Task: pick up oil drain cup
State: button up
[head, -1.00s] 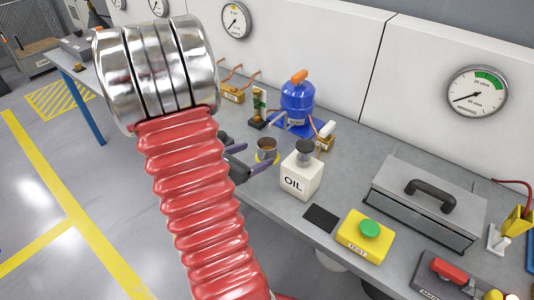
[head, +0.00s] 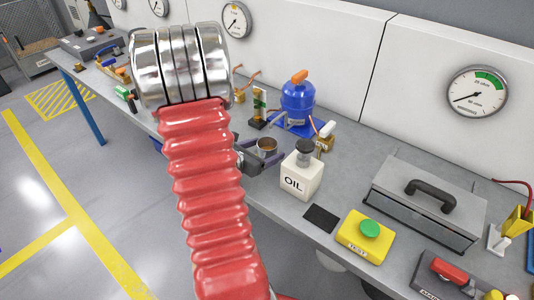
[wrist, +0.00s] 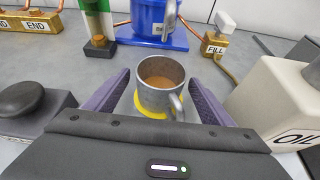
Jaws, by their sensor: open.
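The oil drain cup (wrist: 160,95) is a grey metal cup with brown inside and a handle at its right front. It stands upright on a yellow round mark (wrist: 153,108) on the bench. In the head view the cup (head: 266,146) shows left of the oil bottle, partly behind my gripper. My gripper (wrist: 155,92) has its two purple fingers apart, one on each side of the cup, with gaps visible. In the head view my gripper (head: 262,156) is low over the bench, partly hidden by my red arm.
A white OIL bottle (head: 301,175) stands close on the right. A blue tank (head: 298,100) stands behind the cup, near a brass FILL block (wrist: 214,44). A dark knob (wrist: 22,98) is close on the left. A yellow TEST button box (head: 364,237) is further right.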

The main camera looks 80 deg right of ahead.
aim_at(273, 139)
jog(key=shift+s+d+f, duration=0.25)
jog(key=shift+d+f, duration=0.05)
jog(key=shift+d, duration=0.3)
jog(key=shift+c, duration=0.6)
jog(key=c, duration=1.2)
jog(key=shift+o, duration=0.2)
jog(key=shift+r, duration=0.1)
jog(key=shift+r, duration=1.6)
jog(key=shift+w+a+r, duration=0.15)
jog(key=shift+w+a, duration=0.05)
jog(key=shift+a, duration=0.15)
jog(key=w+a, duration=0.3)
jog(key=a, duration=0.5)
jog(key=w+a, duration=0.3)
jog(key=a, duration=0.5)
jog(key=shift+w, duration=0.35)
